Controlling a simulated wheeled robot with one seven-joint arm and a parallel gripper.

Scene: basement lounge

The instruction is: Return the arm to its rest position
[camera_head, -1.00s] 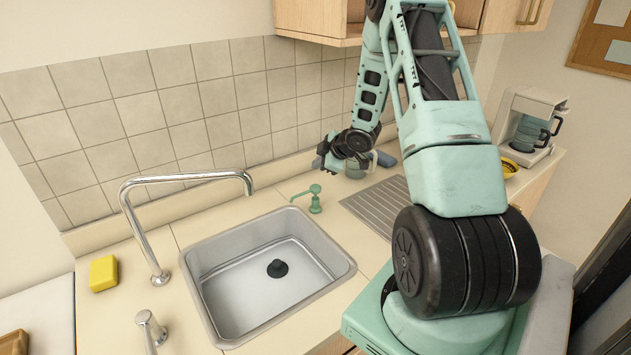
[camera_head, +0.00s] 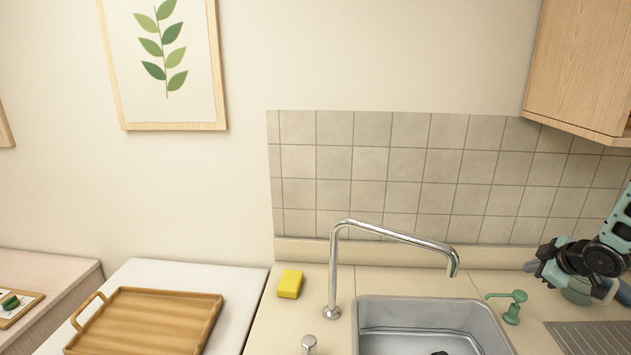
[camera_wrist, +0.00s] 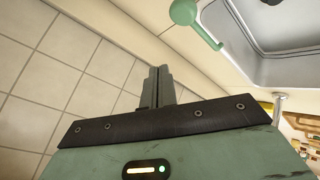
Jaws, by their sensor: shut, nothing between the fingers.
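My gripper (camera_head: 536,266) shows at the right edge of the head view, over the counter behind the ribbed drainboard (camera_head: 592,338) and to the right of the green soap dispenser (camera_head: 512,308). In the wrist view its fingers (camera_wrist: 158,84) are together with nothing between them. They point toward the tiled wall. Most of my arm is outside the head view.
The sink (camera_head: 430,318) and its tall faucet (camera_head: 390,236) stand left of my gripper. A wall cabinet (camera_head: 580,70) hangs above. A yellow sponge (camera_head: 290,284) lies left of the faucet. A wooden tray (camera_head: 150,322) rests on the white surface at left.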

